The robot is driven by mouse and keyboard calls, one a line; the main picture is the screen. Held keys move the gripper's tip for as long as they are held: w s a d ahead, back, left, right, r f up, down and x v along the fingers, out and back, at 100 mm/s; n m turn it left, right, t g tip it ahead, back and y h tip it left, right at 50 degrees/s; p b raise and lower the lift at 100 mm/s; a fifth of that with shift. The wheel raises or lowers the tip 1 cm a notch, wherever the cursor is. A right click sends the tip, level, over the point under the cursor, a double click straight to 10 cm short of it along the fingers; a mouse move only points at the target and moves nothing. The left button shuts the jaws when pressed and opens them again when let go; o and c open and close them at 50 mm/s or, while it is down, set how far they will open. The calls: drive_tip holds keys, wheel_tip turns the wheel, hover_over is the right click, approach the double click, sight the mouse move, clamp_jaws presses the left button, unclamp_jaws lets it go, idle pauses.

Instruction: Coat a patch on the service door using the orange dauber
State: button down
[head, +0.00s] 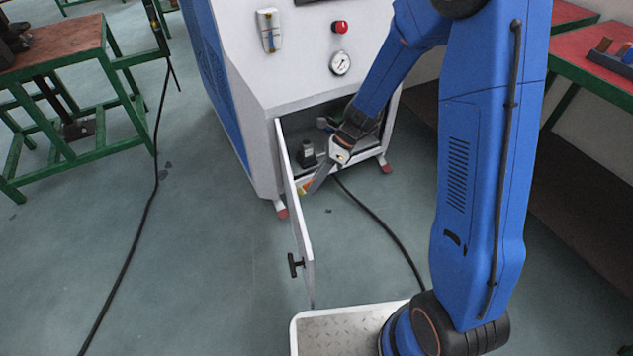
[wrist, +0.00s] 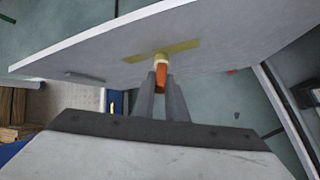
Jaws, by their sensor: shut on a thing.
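The service door (head: 297,215) of the white generator cabinet stands open, seen nearly edge-on in the head view; its pale inner face (wrist: 230,35) fills the upper wrist view. My gripper (head: 310,184) is at this inner face, its two grey fingers (wrist: 163,90) shut on the orange dauber (wrist: 161,78). The dauber's pale head (wrist: 160,58) points at the door and overlaps a yellowish patch (wrist: 183,47), a short strip on the panel. It looks to be touching, but exact contact cannot be told. In the head view the dauber is small and partly hidden.
The cabinet (head: 300,70) has a red button (head: 339,27) and a gauge (head: 340,63). Its opening holds a dark part (head: 307,152). A black door handle (head: 294,265) is lower on the door. A cable (head: 385,230) crosses the floor. Green-framed tables stand left and right.

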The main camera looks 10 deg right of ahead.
drive_tip(key=shift+a, duration=0.3)
drive_tip(key=shift+s, duration=0.15)
drive_tip(key=s, duration=0.3)
drive_tip(key=shift+s+d, duration=0.3)
drive_tip(key=shift+s, duration=0.05)
drive_tip(key=shift+w, duration=0.15)
drive_tip(key=shift+w+a, duration=0.15)
drive_tip(key=shift+w, duration=0.8)
drive_tip(key=shift+w+a, duration=0.15)
drive_tip(key=shift+w, duration=0.75)
drive_tip(key=shift+d, duration=0.1)
drive_tip(key=shift+w+d, duration=0.2)
drive_tip(key=shift+d, duration=1.25)
drive_tip(key=shift+w+d, duration=0.15)
drive_tip(key=shift+d, duration=1.3)
